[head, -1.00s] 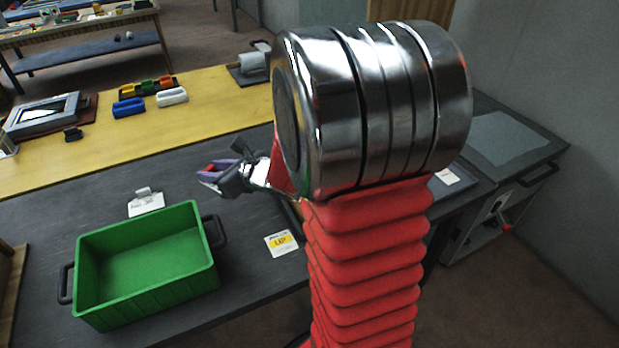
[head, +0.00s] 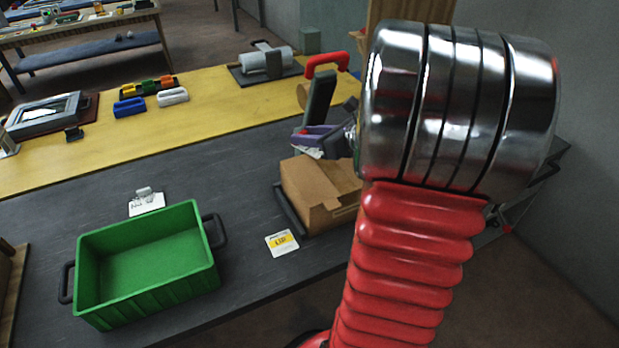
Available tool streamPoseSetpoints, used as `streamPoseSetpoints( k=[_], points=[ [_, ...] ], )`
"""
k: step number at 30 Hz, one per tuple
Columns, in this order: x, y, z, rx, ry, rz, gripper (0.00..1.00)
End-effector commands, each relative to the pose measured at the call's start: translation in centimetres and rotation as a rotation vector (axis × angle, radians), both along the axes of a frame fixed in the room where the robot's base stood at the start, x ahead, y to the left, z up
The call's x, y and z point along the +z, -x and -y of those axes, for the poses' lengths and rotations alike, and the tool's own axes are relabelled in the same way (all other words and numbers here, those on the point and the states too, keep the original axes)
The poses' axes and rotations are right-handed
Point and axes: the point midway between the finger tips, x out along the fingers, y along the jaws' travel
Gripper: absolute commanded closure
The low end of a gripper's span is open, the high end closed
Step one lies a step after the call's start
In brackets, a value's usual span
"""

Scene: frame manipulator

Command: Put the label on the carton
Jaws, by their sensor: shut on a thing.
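A brown cardboard carton (head: 318,193) sits on a dark tray on the grey bench, its right side hidden behind my arm. My gripper (head: 308,142) is above the carton's far left edge, fingers pointing left. It is shut on a small white piece that looks like a label (head: 311,154), seen just under the fingers; its face cannot be read. I cannot tell whether it touches the carton. A white card with a yellow patch (head: 282,243) lies flat on the bench, left of the carton's near corner.
A green crate (head: 150,292) stands at the front left, with a white card (head: 147,205) behind it. A red-handled tool (head: 322,85) rises behind the gripper. A roll on a stand (head: 266,62) sits on the yellow bench strip. The bench between crate and carton is mostly clear.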

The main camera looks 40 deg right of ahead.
Motion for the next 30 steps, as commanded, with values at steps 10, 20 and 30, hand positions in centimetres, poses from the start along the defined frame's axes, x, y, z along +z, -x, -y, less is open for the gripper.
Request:
streamPoseSetpoints(
  k=[10,20,30],
  points=[
    [-0.2,0.0,0.0,0.0,-0.001,0.0,0.91],
    [-4.5,0.1,0.0,-0.001,-0.006,-0.002,0.91],
    [-6.3,0.0,0.1,-0.001,-0.001,0.0,0.91]
  ],
)
